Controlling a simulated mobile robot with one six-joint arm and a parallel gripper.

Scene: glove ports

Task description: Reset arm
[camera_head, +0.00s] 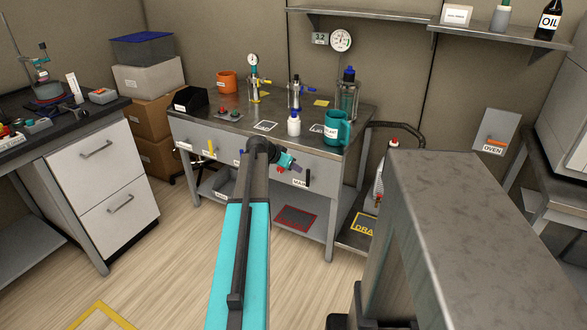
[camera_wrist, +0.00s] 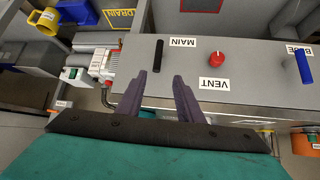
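My gripper (camera_head: 292,165) is in front of the bench's grey front panel in the head view, at the end of my turquoise arm. In the wrist view my gripper (camera_wrist: 160,82) shows two dark purple fingers standing apart, with nothing between them. They point toward the panel (camera_wrist: 250,75). The black handle (camera_wrist: 158,56) labelled MAIN is just beyond the fingertips. The red VENT knob (camera_wrist: 216,58) is right of them, and the blue handle (camera_wrist: 303,66) is farther right. I cannot tell whether a finger touches the panel.
The bench top (camera_head: 225,125) carries a teal mug (camera_head: 336,128), an orange mug (camera_head: 227,82), a white bottle (camera_head: 294,124) and glassware. A large grey slab (camera_head: 500,215) fills the right foreground. A drawer cabinet (camera_head: 100,180) stands left. The floor (camera_head: 175,265) between is mostly clear.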

